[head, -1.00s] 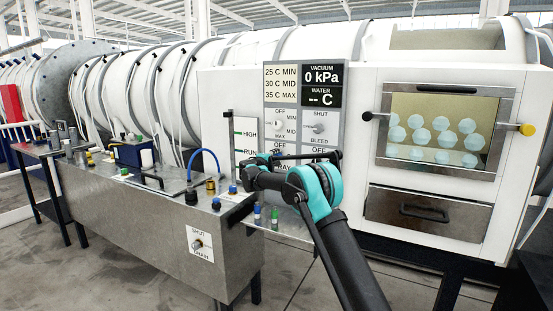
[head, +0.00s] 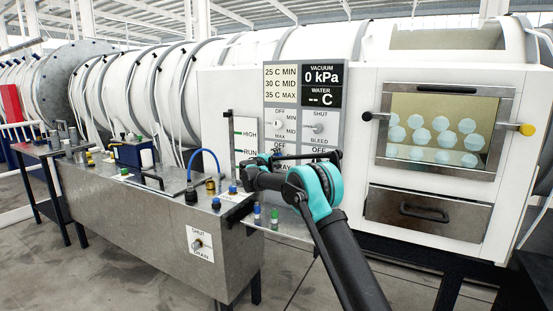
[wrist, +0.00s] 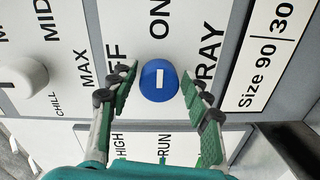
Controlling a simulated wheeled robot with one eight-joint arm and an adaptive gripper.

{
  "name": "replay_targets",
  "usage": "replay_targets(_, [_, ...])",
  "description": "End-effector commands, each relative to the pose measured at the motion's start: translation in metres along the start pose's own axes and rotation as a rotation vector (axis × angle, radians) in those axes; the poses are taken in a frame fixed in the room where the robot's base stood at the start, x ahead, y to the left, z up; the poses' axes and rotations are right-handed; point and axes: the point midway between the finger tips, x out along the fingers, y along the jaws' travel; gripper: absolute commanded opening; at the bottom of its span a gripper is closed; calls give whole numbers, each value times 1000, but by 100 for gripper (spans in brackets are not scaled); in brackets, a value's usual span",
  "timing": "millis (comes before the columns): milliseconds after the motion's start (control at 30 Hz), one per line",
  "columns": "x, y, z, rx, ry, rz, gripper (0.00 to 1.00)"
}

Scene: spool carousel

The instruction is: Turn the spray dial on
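The spray dial is a round blue knob (wrist: 158,82) with a white bar, on the white panel between the words OFF, ON and SPRAY in the wrist view. The bar runs up and down in that picture, in line with ON; I cannot tell which end is its pointer. My gripper (wrist: 161,73) is open, with one green-padded finger on each side of the dial. I cannot tell if either finger touches it. In the head view, my gripper (head: 268,166) is at the lower part of the control panel (head: 270,100) and hides the dial.
A white chill knob (wrist: 25,75) is left of my fingers in the wrist view. A HIGH/RUN gauge strip (head: 246,142) is close beside my gripper. A steel tank (head: 130,215) with knobs and a blue hose stands at left; a windowed door (head: 440,170) is at right.

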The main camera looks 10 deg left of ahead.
Motion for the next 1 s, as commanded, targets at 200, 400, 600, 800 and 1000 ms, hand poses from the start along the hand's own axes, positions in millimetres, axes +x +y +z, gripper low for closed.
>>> replay_targets(200, [0, 1, 0, -1, 1, 1, 56])
replay_targets(400, [-5, 1, -1, -2, 2, 1, 56])
replay_targets(600, [-36, 1, -1, -2, 4, 1, 56])
replay_targets(800, [-78, 1, -1, -1, 4, 1, 56])
replay_targets(1000, [-108, 0, -1, -1, 3, 1, 56])
